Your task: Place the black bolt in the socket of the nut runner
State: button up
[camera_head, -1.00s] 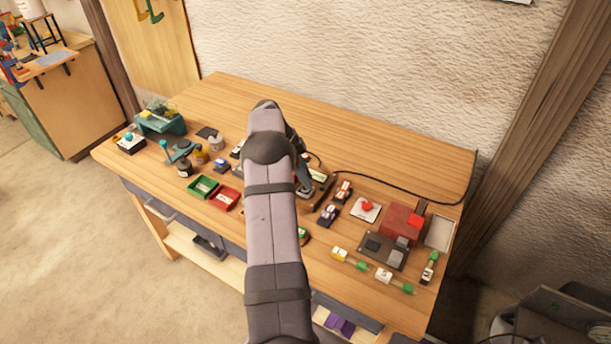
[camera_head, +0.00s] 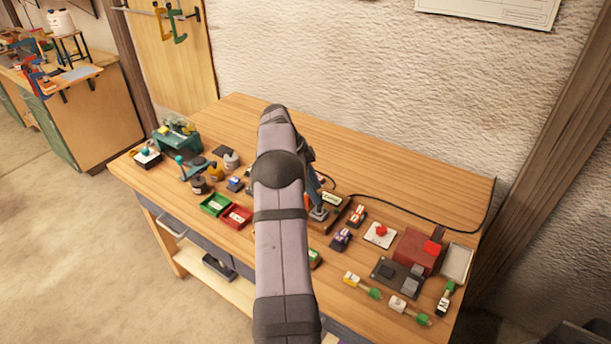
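My own arm rises through the middle of the view and bends over the bench, covering much of its centre. My gripper is hidden behind the arm, so its fingers do not show. Just right of the arm, a wooden base (camera_head: 336,213) carries a dark upright part with a grey foot (camera_head: 318,213). Part of this is covered, and I cannot tell whether it is the nut runner. I cannot make out the black bolt or any socket.
The wooden bench (camera_head: 400,175) has a clear back strip, crossed by a black cable (camera_head: 420,214). Green (camera_head: 215,204) and red (camera_head: 236,216) trays lie left of the arm. At right are a red block (camera_head: 417,250), a pale tray (camera_head: 456,262) and a red-button plate (camera_head: 380,235).

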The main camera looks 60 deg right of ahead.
jog(key=v, duration=0.7)
jog(key=shift+r+b, duration=0.25)
jog(key=shift+b, duration=0.2)
jog(key=shift+a, duration=0.1)
jog(key=w+a+f+n+t, duration=0.15)
jog(key=w+a+n, duration=0.25)
jog(key=a+n, duration=0.65)
jog(key=w+a+n+t, duration=0.2)
jog(key=w+a+n, duration=0.3)
jog(key=a, duration=1.1)
jog(key=s+a+f+n+y, duration=0.1)
jog(key=s+a+f+n, duration=0.2)
jog(key=s+a+n, duration=0.4)
jog(key=s+a+f+n+y, duration=0.1)
jog(key=s+a+f+n, duration=0.2)
jog(key=s+a+n, duration=0.4)
jog(key=s+a, duration=0.3)
jog(key=a, duration=0.4)
jog(key=shift+f, duration=0.3)
